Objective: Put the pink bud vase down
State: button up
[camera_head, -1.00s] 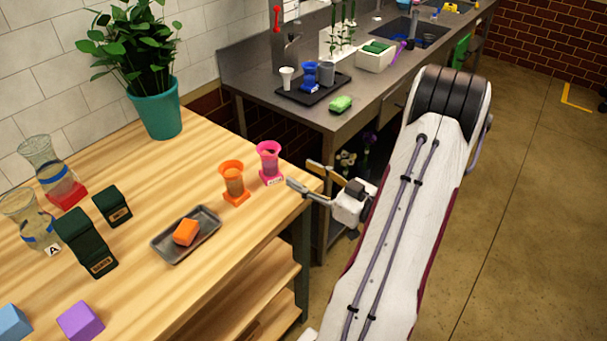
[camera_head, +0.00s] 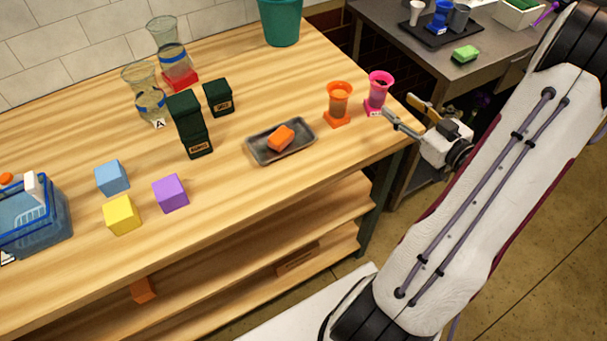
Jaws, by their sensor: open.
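The pink bud vase (camera_head: 379,88) stands upright on the wooden table near its right end, with a small label at its foot. My gripper (camera_head: 399,111) is just right of it, its two fingers spread open and pointing left toward the vase. The near finger's tip lies close to the vase's base; I cannot tell whether it touches. Nothing shows between the fingers.
An orange vase (camera_head: 339,101) stands just left of the pink one. A grey tray (camera_head: 259,153) holds an orange block (camera_head: 281,138). Dark green boxes (camera_head: 189,124), glass vases (camera_head: 168,43) and coloured cubes (camera_head: 170,192) stand farther left. The table's front middle is bare.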

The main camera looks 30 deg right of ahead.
aim_at(385, 89)
jog(key=w, duration=0.1)
jog(key=w+r+g+h, duration=0.1)
jog(key=w, duration=0.1)
jog(key=w+r+g, duration=0.1)
jog(key=shift+w+a+n+h, duration=0.25)
jog(key=shift+w+n+h, duration=0.05)
jog(key=shift+n, duration=0.1)
jog(key=w+a+r+m+g+h, duration=0.1)
jog(key=a+r+g+h, duration=0.3)
jog(key=a+r, duration=0.6)
jog(key=s+a+g+y, duration=0.2)
jog(key=s+a+y, duration=0.1)
jog(key=s+a, duration=0.6)
jog(key=s+a+r+g+y, duration=0.1)
jog(key=s+a+g+y, duration=0.1)
jog(key=s+a, duration=0.8)
jog(key=a+g, duration=0.1)
jog(key=a, duration=0.5)
jog(key=shift+s+a+r+m+y, duration=0.2)
jog(key=shift+a+m+y, duration=0.1)
jog(key=shift+y, duration=0.1)
